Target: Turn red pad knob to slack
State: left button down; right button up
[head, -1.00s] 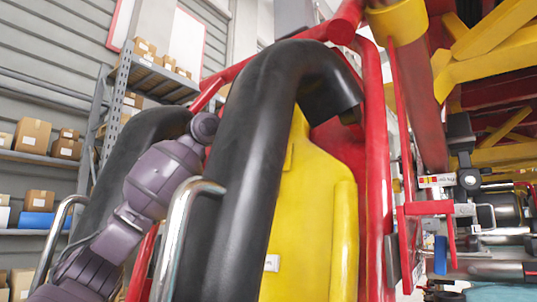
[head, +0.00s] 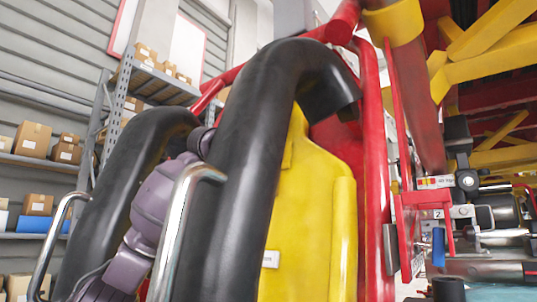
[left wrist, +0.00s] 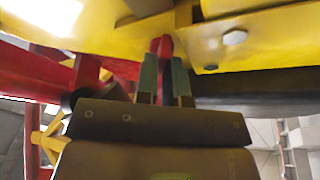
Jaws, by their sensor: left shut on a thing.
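In the left wrist view, my left gripper (left wrist: 166,80) points up with its two greenish fingers closed around a small red knob (left wrist: 163,47). The knob sits under a yellow structure (left wrist: 110,38), and the fingers cover its sides. I cannot tell how far the knob is turned. In the head view, my left arm passes behind a black padded over-shoulder restraint, which hides the gripper and the knob there. My right gripper is in neither view.
The black restraint (head: 245,170) with a chrome handle (head: 178,225) stands close in front of a yellow seat (head: 308,215). Red frame tubes (head: 374,180) rise on its right. Shelves with cardboard boxes (head: 32,138) stand at the left.

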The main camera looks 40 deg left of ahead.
pick_arm(q)
jog(key=shift+f+n+t+y, duration=0.1)
jog(key=shift+n+t+y, duration=0.2)
jog(key=shift+n+y, duration=0.8)
jog(key=shift+n+h, duration=0.4)
jog(key=shift+n, duration=0.2)
jog(key=c, duration=1.2)
grip_release()
jog(key=s+b, duration=0.1)
jog(key=s, duration=0.2)
jog(key=s+f+b, duration=0.1)
jog(key=s, duration=0.3)
jog(key=s+b, duration=0.1)
jog(key=s, duration=0.2)
jog(key=shift+s+a+f+b, duration=0.1)
jog(key=shift+s+f+b, duration=0.1)
jog(key=shift+s+b, duration=0.15)
